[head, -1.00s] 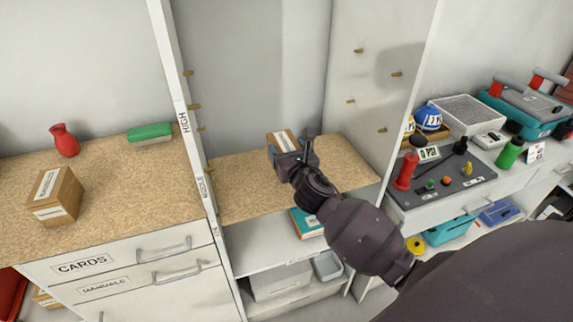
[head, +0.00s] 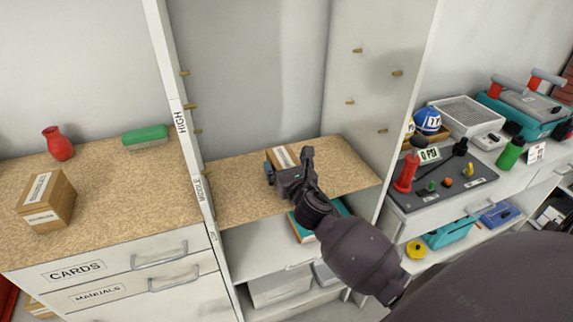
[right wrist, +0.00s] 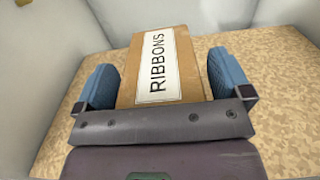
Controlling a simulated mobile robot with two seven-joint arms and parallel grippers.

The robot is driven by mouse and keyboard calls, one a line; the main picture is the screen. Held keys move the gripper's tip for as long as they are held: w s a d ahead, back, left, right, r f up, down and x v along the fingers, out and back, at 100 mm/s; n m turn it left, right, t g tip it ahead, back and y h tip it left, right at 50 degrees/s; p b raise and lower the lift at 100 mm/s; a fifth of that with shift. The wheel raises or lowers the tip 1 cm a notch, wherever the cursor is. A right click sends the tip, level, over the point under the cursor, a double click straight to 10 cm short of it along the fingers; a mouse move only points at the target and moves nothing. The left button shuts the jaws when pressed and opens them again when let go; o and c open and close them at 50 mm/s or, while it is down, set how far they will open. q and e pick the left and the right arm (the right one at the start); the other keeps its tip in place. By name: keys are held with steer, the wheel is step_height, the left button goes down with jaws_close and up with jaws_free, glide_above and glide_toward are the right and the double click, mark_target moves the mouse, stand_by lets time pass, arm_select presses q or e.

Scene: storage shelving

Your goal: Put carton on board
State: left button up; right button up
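The brown carton (head: 281,157) has a white label, which reads RIBBONS in the right wrist view (right wrist: 158,65). It appears to rest on the tan speckled board (head: 235,196) in the tall open cabinet, toward the back. The board also shows around it in the right wrist view (right wrist: 275,85). My right gripper (head: 289,168) is at the carton's near side. Its blue fingers (right wrist: 163,85) stand on either side of the carton, with gaps showing, so it looks open. The gripper hides the carton's lower near part. My left gripper is not in view.
White cabinet walls with pegs (head: 397,73) flank the board. A teal box (head: 305,232) lies on the shelf below. The board's left part is clear.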

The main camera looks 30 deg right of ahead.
steer(key=shift+r, duration=0.2)
steer(key=shift+s+f, duration=0.1)
steer(key=shift+s, duration=0.2)
steer(key=v, duration=1.1)
steer(key=s+a+f+m+g+y, duration=0.2)
steer(key=s+f+m, duration=0.6)
steer(key=m, duration=0.8)
steer(key=s+a+f+m+g+y, duration=0.1)
steer(key=s+a+f+m+g, duration=0.2)
steer(key=s+f+m, duration=0.6)
steer(key=shift+f+m+g+y, duration=0.4)
steer(key=shift+f+m+g, duration=0.3)
steer(key=shift+m, duration=3)
steer(key=shift+d, duration=0.1)
